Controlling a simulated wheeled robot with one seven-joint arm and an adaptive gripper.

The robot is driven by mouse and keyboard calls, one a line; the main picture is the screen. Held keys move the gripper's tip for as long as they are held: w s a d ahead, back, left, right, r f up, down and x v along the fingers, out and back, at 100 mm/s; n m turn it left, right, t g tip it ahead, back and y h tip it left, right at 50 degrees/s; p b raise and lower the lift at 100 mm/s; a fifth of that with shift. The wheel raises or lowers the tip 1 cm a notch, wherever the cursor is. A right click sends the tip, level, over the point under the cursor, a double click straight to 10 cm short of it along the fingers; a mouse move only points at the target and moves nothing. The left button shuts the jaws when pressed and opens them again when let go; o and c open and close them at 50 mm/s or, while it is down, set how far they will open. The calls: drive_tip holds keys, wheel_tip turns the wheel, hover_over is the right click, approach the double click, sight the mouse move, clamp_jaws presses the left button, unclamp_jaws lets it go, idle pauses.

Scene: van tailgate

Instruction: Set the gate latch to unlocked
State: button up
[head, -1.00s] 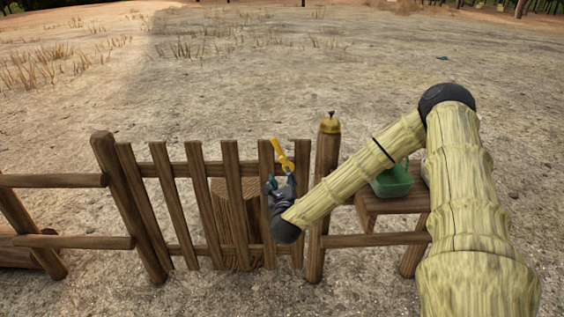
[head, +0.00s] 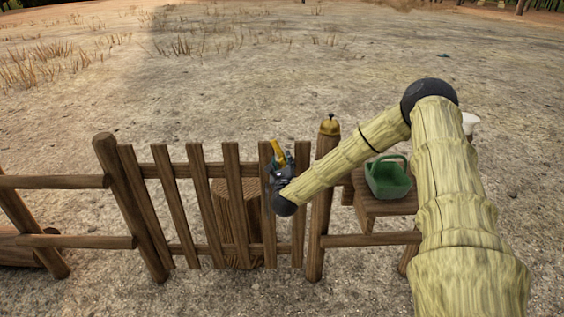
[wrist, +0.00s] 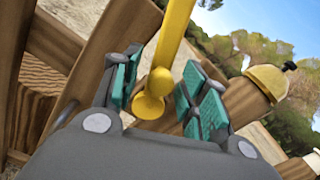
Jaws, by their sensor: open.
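The yellow gate latch (head: 277,148) is a lever on the upper right part of the wooden gate (head: 232,190). In the head view it leans up and to the left. In the wrist view the latch (wrist: 172,45) runs up from a round yellow pivot between the finger pads. My gripper (head: 279,163) is at the latch, partly hiding its lower end. In the wrist view my gripper (wrist: 160,90) is open, with green pads on both sides of the lever and a gap visible at the right pad.
A post with a yellow bell-like cap (head: 329,125) stands just right of the gate. A green basket (head: 388,178) sits on a wooden stand (head: 372,208) behind the fence. A white object (head: 469,121) shows behind my arm. A tree stump (head: 222,222) is behind the gate.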

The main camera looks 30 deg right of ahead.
clamp_jaws()
drive_tip(key=shift+d+f+b, duration=0.15)
drive_tip(key=shift+f+b, duration=0.05)
drive_tip(key=shift+b, duration=0.75)
drive_tip(key=shift+d+r+m+b, duration=0.1)
drive_tip(key=shift+r+m+b, duration=0.15)
drive_tip(key=shift+m+b, duration=0.25)
unclamp_jaws()
drive_tip(key=v, duration=1.2)
